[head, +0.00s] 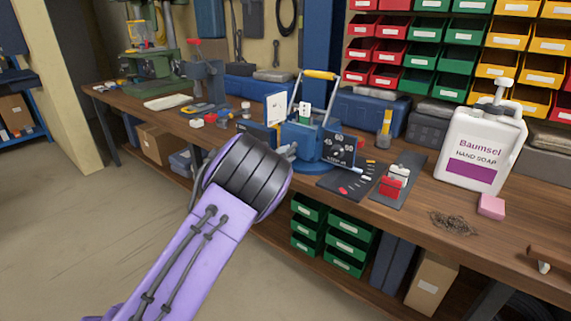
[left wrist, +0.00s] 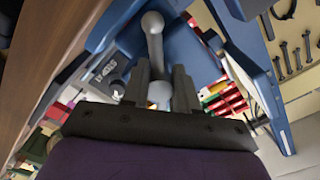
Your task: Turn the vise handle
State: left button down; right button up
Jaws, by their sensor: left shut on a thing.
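The blue vise (head: 308,148) stands at the front of the workbench, with a dark angle plate marked with numbers on its right side. Its grey handle (left wrist: 154,40), a bar with rounded ends, shows in the left wrist view. My left gripper (left wrist: 162,92) has its two dark fingers shut around the lower part of this handle, whose near knob sits between them. In the head view my purple left arm reaches up to the vise's front and hides most of the fingers. My right gripper is in neither view.
A metal frame with a yellow grip (head: 320,75) rises above the vise. Dark mats with small parts lie to its right, with a red and white block (head: 394,182). A white soap jug (head: 480,146) and pink block (head: 491,206) stand farther right. Bins line the wall.

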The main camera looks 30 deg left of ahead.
pick_arm(q)
jog(key=m+b, duration=0.1)
jog(key=f+m+b, duration=0.1)
jog(key=m+b, duration=0.1)
jog(key=shift+m, duration=0.3)
jog(key=shift+r+m+b, duration=0.2)
jog(key=shift+m+b, duration=1.4)
jog(key=c, duration=1)
grip_release()
jog(key=shift+s, duration=0.1)
jog(key=shift+c, duration=0.2)
jog(key=shift+o, duration=0.9)
jog(key=shift+r, duration=0.25)
jog(key=s+b, duration=0.1)
jog(key=s, duration=0.9)
jog(key=shift+s+a, duration=0.25)
jog(key=shift+a, duration=0.15)
